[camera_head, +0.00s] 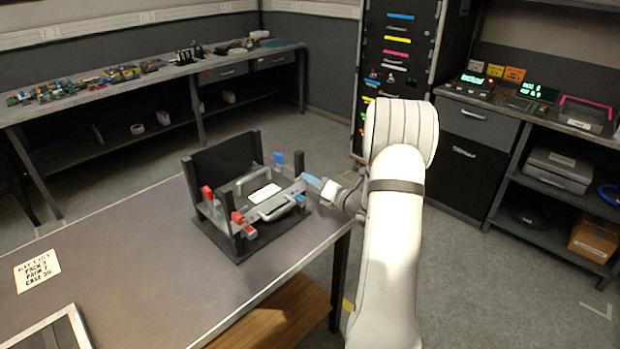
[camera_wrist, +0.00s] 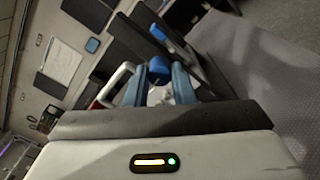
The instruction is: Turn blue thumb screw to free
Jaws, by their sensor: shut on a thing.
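A dark fixture (camera_head: 236,245) stands on the grey table and holds a grey case with a white label (camera_head: 264,193). My gripper (camera_head: 307,188) reaches in from the right at the fixture's right side. In the wrist view, the blue thumb screw (camera_wrist: 158,68) sits between the bluish fingers of my gripper, which are shut on it. In the head view I cannot clearly tell the screw from the fingers. Another blue part (camera_head: 278,160) stands upright at the back of the fixture. It is apart from my gripper. How far the screw is turned cannot be seen.
Red parts (camera_head: 208,192) show on the fixture's left and front posts. A handwritten card (camera_head: 37,270) and a framed panel (camera_head: 55,332) lie on the table at left. The table (camera_head: 150,262) is clear between them and the fixture. Its right edge lies just below my gripper.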

